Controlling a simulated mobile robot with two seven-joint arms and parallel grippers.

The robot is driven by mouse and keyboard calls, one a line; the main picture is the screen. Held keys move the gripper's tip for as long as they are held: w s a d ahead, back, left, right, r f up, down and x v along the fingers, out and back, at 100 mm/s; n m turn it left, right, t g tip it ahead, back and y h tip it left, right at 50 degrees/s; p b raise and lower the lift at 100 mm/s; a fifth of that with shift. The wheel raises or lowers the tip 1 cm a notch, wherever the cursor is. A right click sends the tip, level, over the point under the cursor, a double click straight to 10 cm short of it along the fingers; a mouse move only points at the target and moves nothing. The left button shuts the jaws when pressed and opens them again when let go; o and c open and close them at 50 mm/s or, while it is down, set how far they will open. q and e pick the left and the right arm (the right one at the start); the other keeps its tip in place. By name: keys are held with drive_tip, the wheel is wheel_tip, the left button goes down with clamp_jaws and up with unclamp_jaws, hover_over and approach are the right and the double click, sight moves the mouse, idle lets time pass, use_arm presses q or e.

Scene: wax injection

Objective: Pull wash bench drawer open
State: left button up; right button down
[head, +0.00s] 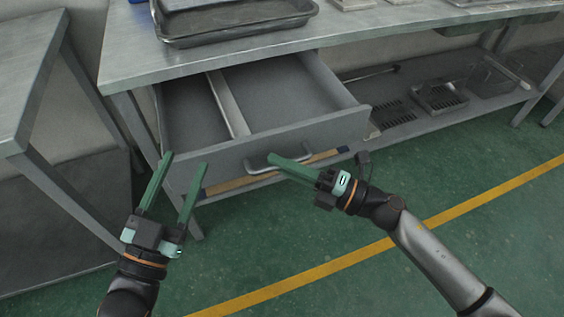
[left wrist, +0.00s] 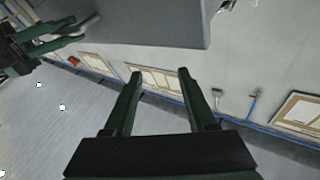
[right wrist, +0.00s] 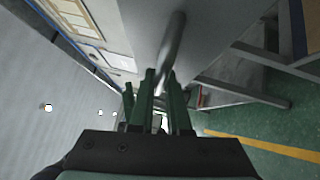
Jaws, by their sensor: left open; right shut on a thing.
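The wash bench drawer (head: 235,151) stands pulled out from under the bench top, and its inside shows a light divider strip and a bare floor. Its bar handle (head: 262,169) is on the front face; the bar also shows in the right wrist view (right wrist: 172,42). My right gripper (head: 272,158) is shut on the handle; its fingers meet the bar in the right wrist view (right wrist: 160,78). My left gripper (head: 185,163) is open and empty near the drawer's left front corner. The left wrist view shows its spread fingers (left wrist: 160,75).
A dark metal tray (head: 240,38) lies on the wash bench top (head: 120,70). A lower shelf (head: 440,118) to the right holds racks. Another metal table (head: 25,75) stands at left. The green floor with a yellow line (head: 340,262) is clear in front.

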drive_tip(key=c, duration=0.9)
unclamp_jaws()
use_arm(q)
drive_tip(key=shift+s+r, duration=0.15)
drive_tip(key=shift+r, duration=0.5)
use_arm(e)
drive_tip(key=v, duration=1.2)
drive_tip(key=shift+s+d, duration=0.15)
drive_tip(key=shift+d, duration=0.1)
use_arm(q)
drive_tip(key=shift+f, duration=0.25)
drive_tip(key=shift+d, duration=0.1)
